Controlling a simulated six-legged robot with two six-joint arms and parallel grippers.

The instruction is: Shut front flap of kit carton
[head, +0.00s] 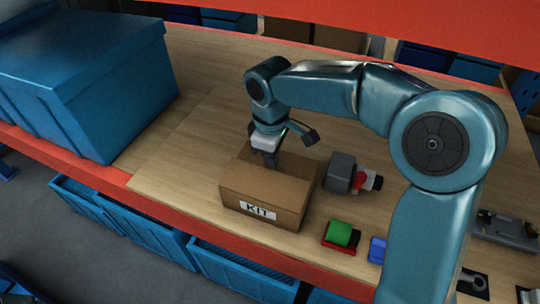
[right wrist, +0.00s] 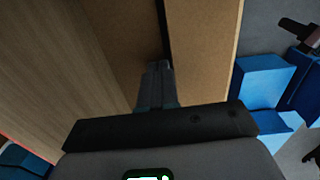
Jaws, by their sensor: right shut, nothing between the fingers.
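The kit carton (head: 285,207), a brown box with a white KIT label on its front face, stands on the wooden shelf near its front edge. Its top looks mostly covered by flaps, and I cannot tell whether the front flap lies fully flat. My right gripper (head: 271,162) points down at the middle of the carton top, shut and empty, at or just above it. In the right wrist view, my right gripper (right wrist: 157,78) is by a narrow dark gap between two brown carton panels (right wrist: 203,50). My left gripper is not in view.
A large blue bin (head: 85,85) stands at the left. A grey part (head: 341,172) with a red piece lies right of the carton. The shelf between bin and carton is clear.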

